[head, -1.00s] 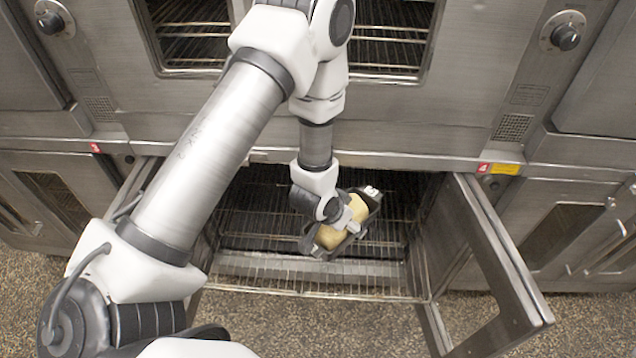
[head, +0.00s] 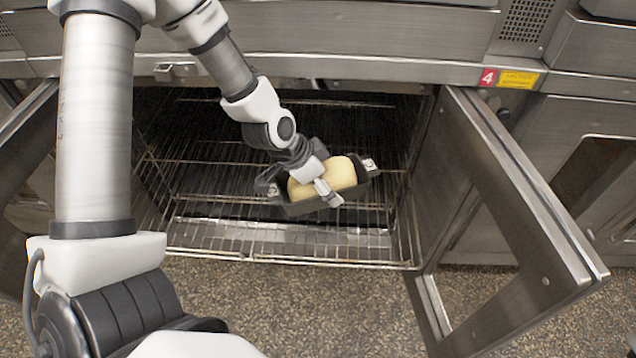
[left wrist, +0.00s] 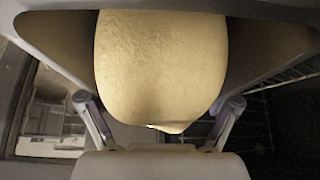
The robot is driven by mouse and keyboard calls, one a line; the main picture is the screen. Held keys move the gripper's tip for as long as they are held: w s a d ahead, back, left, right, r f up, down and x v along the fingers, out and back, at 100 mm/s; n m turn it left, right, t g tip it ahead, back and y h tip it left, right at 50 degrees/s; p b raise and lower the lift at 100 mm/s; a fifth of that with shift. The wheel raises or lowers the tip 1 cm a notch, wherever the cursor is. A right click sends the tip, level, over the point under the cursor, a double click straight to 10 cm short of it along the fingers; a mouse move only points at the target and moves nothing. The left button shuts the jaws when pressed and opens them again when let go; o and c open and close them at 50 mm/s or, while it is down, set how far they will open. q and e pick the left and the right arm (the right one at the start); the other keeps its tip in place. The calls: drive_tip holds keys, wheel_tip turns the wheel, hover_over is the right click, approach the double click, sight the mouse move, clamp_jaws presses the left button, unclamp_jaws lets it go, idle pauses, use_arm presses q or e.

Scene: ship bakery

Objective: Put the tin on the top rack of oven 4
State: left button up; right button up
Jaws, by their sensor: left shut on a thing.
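The dark tin (head: 310,207) holds a pale loaf (head: 335,172) and sits in the mouth of oven 4, in the head view. My left gripper (head: 325,190) is shut on the tin from its near side. The loaf fills the middle of the left wrist view (left wrist: 160,65), with the tin's dark inside on both sides. The top rack (head: 250,232) of oven 4 has its front edge below the tin in the picture. I cannot tell whether the tin touches the rack. My right gripper does not show.
The right oven door (head: 540,230) stands open at the right, and the left door (head: 25,130) is open at the left. A red label with a 4 (head: 488,77) is above the opening. The speckled floor (head: 330,310) in front is clear.

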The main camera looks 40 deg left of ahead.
use_arm(q)
wheel_tip(320, 180, down, 4)
drive_tip(key=shift+r+b, duration=0.1)
drive_tip(key=shift+b, duration=0.9)
drive_tip(key=o, duration=1)
drive_tip(key=shift+f, duration=0.2)
